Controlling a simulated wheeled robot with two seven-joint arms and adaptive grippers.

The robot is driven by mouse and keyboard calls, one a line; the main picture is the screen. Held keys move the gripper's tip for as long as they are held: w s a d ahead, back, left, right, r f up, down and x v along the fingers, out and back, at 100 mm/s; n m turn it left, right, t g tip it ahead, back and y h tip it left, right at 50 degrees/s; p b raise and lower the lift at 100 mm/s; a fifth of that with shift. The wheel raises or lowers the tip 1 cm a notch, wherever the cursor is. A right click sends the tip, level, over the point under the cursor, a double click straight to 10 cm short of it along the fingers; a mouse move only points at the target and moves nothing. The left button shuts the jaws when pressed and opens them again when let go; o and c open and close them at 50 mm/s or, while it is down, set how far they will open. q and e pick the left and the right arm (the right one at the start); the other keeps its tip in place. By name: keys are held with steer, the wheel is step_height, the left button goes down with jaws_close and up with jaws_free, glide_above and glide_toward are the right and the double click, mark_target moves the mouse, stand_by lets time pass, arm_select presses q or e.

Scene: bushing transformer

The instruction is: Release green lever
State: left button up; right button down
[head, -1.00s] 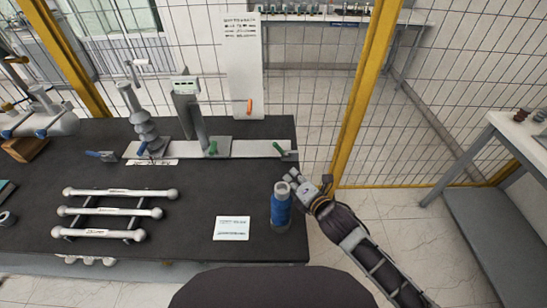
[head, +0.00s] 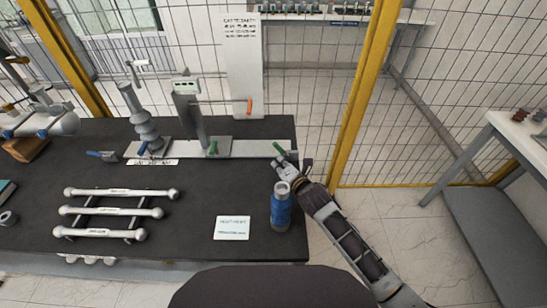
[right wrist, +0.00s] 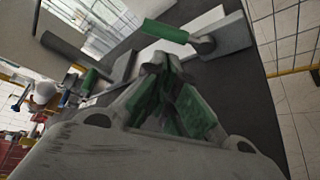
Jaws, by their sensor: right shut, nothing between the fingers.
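A green lever (head: 279,148) stands out at the right end of the long metal plate (head: 245,149) on the dark table; it also shows in the right wrist view (right wrist: 165,31). A second green lever (head: 213,147) is at the foot of the grey post near the plate's middle. My right gripper (head: 282,163) is just on the near side of the right-hand green lever. In the right wrist view its fingers (right wrist: 160,66) are shut and empty, and the lever lies beyond the tips, seemingly apart from them. My left gripper is not in view.
A blue bottle (head: 281,208) stands near the table's right edge, close to my right forearm. A white card (head: 232,228) and a rack of white rods (head: 117,212) lie on the table. A yellow fence post (head: 358,95) rises behind on the right.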

mark_target(277, 148)
steer(key=shift+x, duration=2.55)
steer(key=shift+d+r+m+y, duration=0.25)
steer(key=shift+r+m+y, duration=0.15)
steer(key=shift+m, duration=0.2)
steer(key=shift+d+t, duration=0.1)
steer(key=shift+t, duration=0.2)
steer(key=shift+d+r+m+t+y+b, duration=0.25)
steer(key=shift+d+m+y, duration=0.1)
steer(key=shift+m, duration=0.35)
steer(key=shift+d+r+m+t+y+b, duration=0.25)
steer(key=shift+r+m+y, duration=0.1)
steer(key=shift+m, duration=0.35)
steer(key=shift+d, duration=0.1)
steer(key=shift+d+r, duration=0.25)
steer(key=shift+s+d+p, duration=0.1)
steer(key=shift+d+p, duration=0.05)
steer(key=shift+p, duration=0.15)
